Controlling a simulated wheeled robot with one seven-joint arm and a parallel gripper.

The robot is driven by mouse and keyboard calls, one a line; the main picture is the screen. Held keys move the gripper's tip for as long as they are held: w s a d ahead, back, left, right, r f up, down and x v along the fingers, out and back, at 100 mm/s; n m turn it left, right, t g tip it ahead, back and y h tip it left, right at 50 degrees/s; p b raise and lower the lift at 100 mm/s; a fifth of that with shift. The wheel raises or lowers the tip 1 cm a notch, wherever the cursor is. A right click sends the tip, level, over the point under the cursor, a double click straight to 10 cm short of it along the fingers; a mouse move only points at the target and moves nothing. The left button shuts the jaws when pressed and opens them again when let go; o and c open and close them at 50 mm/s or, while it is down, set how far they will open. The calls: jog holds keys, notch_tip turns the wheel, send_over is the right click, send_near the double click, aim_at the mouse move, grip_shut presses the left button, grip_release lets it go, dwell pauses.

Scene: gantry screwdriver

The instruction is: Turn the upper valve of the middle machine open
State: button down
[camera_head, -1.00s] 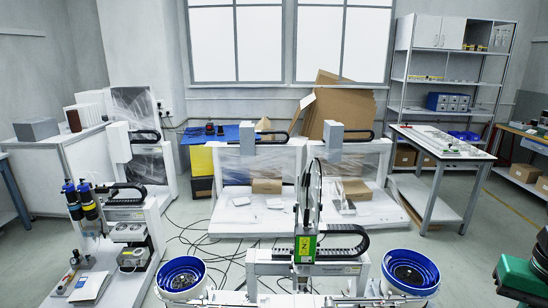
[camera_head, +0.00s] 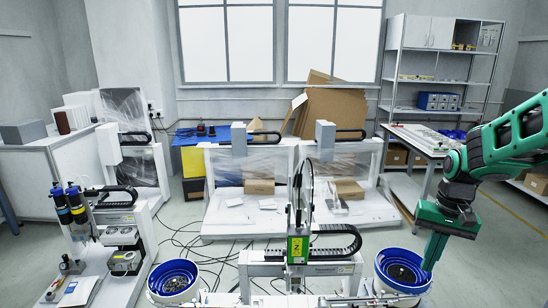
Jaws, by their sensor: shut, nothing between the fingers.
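The machine in the middle foreground (camera_head: 262,270) has a white gantry frame with a black cable chain and an upright tool column. A green and yellow block (camera_head: 298,249) sits on that column. I cannot make out an upper valve on this machine, so its position is unclear. My gripper (camera_head: 428,266) is at the right, on a green arm, and points down. It is shut and empty, in front of or just above the right blue bowl. It is to the right of the column and apart from it.
The right blue-lined bowl (camera_head: 388,280) and left blue-lined bowl (camera_head: 174,277) flank the machine. Another gantry machine (camera_head: 120,240) stands at left. White machines (camera_head: 222,222) stand behind, near cardboard (camera_head: 345,110). A table (camera_head: 408,137) and shelf rack (camera_head: 402,75) are at the right. Cables cross the floor.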

jog(key=w+a+f+y, duration=0.2)
jog(key=w+a+f, duration=0.1)
jog(key=w+f, duration=0.3)
jog(key=w+a+f+y, duration=0.15)
jog(key=w+f, duration=0.25)
jog(key=w, duration=0.5)
jog(key=m+t+y, duration=0.5)
jog(key=t+y, duration=0.2)
jog(key=y, duration=0.3)
send_near(311, 246)
jog(key=w+f, duration=0.1)
jog(key=a, duration=0.6)
jog(key=shift+w+f, duration=0.2)
jog(key=shift+w+h, duration=0.1)
jog(key=shift+h, duration=0.15)
jog(key=shift+w+r, duration=0.15)
jog(key=shift+r, duration=0.35)
jog(key=shift+w+r, duration=0.2)
jog(key=shift+w, duration=0.05)
